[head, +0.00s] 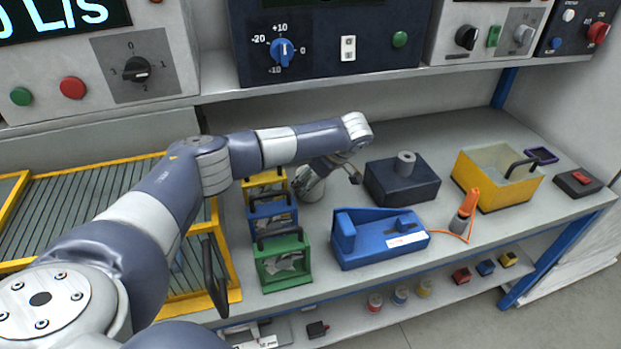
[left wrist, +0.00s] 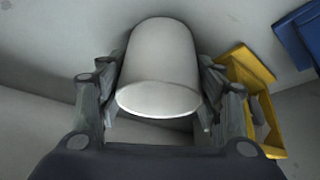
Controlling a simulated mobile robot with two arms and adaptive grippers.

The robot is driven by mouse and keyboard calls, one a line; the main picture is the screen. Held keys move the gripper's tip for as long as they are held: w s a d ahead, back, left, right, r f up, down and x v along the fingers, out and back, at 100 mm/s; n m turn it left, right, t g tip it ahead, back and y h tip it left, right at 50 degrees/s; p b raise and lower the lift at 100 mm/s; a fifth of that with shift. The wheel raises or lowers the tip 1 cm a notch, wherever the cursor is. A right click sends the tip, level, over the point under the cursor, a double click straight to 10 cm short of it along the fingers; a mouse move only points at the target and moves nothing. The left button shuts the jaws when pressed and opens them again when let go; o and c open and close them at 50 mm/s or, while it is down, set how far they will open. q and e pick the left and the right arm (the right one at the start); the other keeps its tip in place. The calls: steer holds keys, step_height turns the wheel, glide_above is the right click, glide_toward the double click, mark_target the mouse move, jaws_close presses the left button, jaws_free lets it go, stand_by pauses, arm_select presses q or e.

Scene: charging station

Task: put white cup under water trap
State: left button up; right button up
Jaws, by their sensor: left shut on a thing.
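The white cup (head: 311,190) is at the back of the bench, behind the small coloured boxes and partly hidden by my left arm and gripper. In the left wrist view the cup (left wrist: 160,65) lies between the two fingers, its rim towards the camera. My left gripper (head: 335,170) is shut on the cup; its fingers also show in the left wrist view (left wrist: 160,100). I cannot tell whether the cup touches the bench. My right gripper is not in view. I cannot tell for sure which thing is the water trap.
A dark box with a grey cylinder (head: 402,180), a blue device (head: 372,240) and a yellow bin (head: 497,180) stand to the right. Panels with knobs (head: 335,45) overhang the bench.

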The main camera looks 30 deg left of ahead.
arm_select(q)
steer(key=shift+f, duration=0.1)
steer(key=o, duration=1.1)
steer(key=shift+c, duration=0.2)
